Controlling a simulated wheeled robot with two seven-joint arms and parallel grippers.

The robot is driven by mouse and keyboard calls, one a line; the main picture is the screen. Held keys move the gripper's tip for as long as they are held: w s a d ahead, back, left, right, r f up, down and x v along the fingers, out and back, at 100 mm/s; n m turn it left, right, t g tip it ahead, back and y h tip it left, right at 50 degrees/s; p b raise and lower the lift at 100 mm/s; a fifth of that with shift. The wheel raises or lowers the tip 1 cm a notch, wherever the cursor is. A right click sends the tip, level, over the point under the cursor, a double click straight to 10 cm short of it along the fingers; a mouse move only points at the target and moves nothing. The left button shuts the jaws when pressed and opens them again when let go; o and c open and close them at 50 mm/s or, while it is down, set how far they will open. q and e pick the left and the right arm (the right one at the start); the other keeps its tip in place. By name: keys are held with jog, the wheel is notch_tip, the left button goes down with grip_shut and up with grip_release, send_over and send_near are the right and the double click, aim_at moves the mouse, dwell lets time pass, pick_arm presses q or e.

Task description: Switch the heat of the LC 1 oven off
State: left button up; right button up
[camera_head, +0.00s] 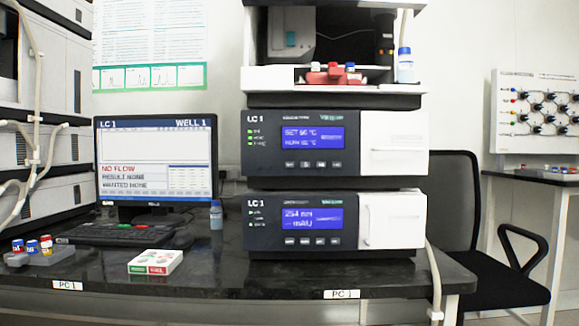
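The LC 1 oven (265,172) is the upper dark module of the two modules in the middle of the bench stack. Its blue display (312,138) is lit and shows a SET line and a second line, both in °C; the digits are too blurred to read surely. Small green lights (250,138) glow at its left. A row of small buttons (305,165) sits under the display; their labels are not legible. Its white door (393,145) at the right is closed. Neither of my grippers is in view.
Below is another LC 1 module (262,240) showing 254 nm and mAU. A monitor (157,175) reads LC 1, WELL 1, NO FLOW. A red-and-green box (155,262), vial rack (40,255) and small bottle (216,214) stand on the bench. A chair (455,200) is at right.

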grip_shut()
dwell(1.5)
